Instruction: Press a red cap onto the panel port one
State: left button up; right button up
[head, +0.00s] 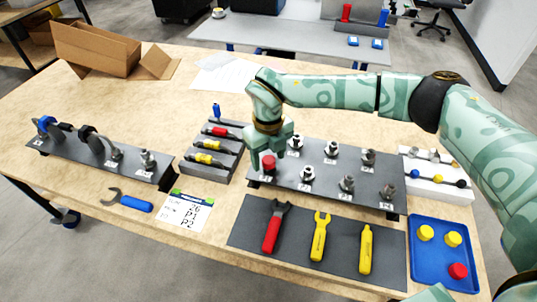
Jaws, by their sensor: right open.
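A dark panel (326,186) with two rows of metal ports stands right of the table's middle. A red cap (268,162) is at the front-left port of the panel, upright; I cannot tell how far it is seated. The label there is too small to read surely. My right gripper (269,152) points down over this cap, open, its fingers at or just above the cap's top. A second red cap (458,271) lies in the blue tray (427,281) at the lower right.
Two yellow caps (426,233) share the tray. A grey mat (240,238) with red and yellow tools lies in front of the panel. A tool rack (222,170) stands left of it, and a second panel (85,152) farther left. A white rack (436,187) stands right.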

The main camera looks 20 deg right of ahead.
notch_tip(320, 180, up, 16)
jog(key=p, duration=0.3)
jog(key=shift+p, duration=0.3)
